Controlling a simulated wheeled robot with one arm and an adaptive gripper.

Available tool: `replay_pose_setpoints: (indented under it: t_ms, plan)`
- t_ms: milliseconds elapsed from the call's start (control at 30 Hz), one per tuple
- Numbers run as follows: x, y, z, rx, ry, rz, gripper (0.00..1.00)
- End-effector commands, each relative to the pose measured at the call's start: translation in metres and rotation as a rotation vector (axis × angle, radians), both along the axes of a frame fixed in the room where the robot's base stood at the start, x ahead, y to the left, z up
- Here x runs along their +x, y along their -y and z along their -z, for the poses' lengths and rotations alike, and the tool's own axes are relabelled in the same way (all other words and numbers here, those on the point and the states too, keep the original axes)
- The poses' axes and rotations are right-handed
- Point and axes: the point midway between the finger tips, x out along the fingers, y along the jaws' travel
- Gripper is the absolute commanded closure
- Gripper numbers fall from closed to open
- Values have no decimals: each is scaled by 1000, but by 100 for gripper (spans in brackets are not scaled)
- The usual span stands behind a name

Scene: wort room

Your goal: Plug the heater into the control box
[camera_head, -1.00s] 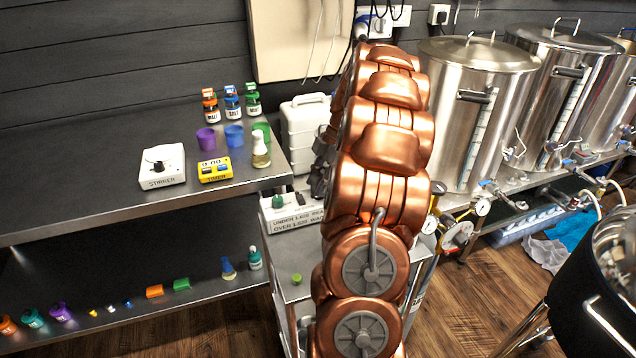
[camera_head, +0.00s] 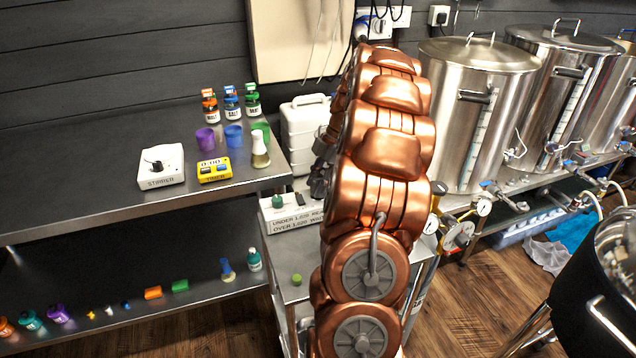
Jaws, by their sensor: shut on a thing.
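My gripper (camera_head: 319,178) shows only in part, as dark finger pieces at the left edge of my copper arm, beside the white stacked containers and above the small metal cart. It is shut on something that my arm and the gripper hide. I cannot make out the heater or its plug. No box is clearly marked as the control box. White sockets (camera_head: 401,16) are on the wall behind my arm, with a blue-and-white plug (camera_head: 362,27) beside them.
The left shelf bears a stirrer (camera_head: 161,166), a yellow timer (camera_head: 214,170), jars and cups. Steel kettles (camera_head: 478,110) stand at the right. A black-sided vessel (camera_head: 590,310) is front right.

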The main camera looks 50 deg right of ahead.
Motion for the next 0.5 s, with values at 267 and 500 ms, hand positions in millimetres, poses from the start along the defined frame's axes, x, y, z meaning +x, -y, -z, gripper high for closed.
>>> replay_pose_setpoints:
  t_ms: [267,500]
  plan:
    - [0,0,5,0,0,0,95]
    - [0,0,8,-1,0,0,56]
